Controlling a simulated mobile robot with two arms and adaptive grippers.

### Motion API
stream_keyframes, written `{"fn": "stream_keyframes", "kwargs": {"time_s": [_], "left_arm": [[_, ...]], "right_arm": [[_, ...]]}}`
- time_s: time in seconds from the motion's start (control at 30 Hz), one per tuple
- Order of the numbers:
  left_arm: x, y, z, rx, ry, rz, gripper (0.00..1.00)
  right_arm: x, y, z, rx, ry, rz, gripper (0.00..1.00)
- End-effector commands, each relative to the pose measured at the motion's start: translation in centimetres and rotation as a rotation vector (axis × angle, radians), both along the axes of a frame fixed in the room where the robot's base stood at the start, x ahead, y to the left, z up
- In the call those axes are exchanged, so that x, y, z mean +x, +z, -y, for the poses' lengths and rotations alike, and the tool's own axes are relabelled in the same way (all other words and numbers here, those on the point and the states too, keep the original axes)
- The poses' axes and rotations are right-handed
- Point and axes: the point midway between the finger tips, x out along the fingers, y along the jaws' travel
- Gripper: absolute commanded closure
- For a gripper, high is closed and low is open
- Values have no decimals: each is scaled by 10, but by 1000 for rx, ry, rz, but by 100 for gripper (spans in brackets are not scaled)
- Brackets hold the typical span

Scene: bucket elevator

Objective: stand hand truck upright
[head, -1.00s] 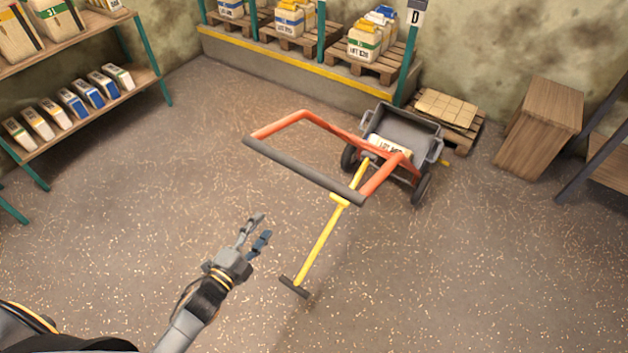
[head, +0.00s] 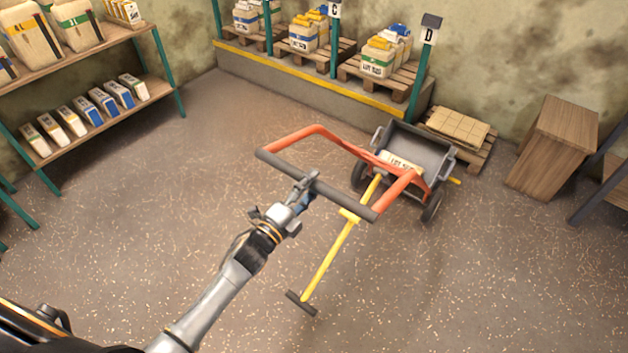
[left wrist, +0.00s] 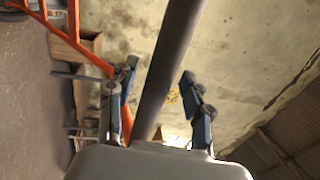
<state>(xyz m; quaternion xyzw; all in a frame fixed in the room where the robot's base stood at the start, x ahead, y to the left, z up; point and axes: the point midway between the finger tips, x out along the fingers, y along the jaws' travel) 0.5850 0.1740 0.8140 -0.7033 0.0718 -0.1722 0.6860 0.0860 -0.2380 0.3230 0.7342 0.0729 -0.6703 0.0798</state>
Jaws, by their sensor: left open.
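The hand truck (head: 395,188) has an orange-red frame with a dark grey grip bar (head: 345,201) across its near end. It leans back toward me, its grip end raised off the floor, with two dark wheels at the far end. My left gripper (head: 308,188) is at the grip bar, left of its middle. In the left wrist view the bar (left wrist: 170,70) runs between the two blue-padded fingers (left wrist: 160,95), which stand apart on either side of it. Whether they touch it cannot be seen. The right gripper is not in view.
A yellow T-handled pole (head: 329,257) slants down beneath the frame from a grey cart tub (head: 420,150) holding a sack. A pallet (head: 462,130) and wooden cabinet (head: 553,145) stand at right back. Shelves (head: 90,120) stand at left. The left floor is clear.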

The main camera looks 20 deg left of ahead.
Motion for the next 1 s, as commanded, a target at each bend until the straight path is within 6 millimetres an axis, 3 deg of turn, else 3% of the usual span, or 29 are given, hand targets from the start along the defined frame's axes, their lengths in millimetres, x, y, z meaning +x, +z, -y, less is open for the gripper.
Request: {"fn": "stream_keyframes", "kwargs": {"time_s": [0.13, 0.43, 0.47, 0.7, 1.0], "left_arm": [[11, 2, 4, 0, -1, 0, 50], [13, 2, 5, 0, -1, -1, 50], [13, 2, 5, 0, -1, -1, 52], [13, 2, 5, -1, 0, -1, 100], [15, 5, 6, 1, -1, -3, 100]], "right_arm": [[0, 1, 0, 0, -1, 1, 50], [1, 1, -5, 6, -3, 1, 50], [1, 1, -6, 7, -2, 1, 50], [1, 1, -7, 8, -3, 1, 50], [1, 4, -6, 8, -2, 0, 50]]}}
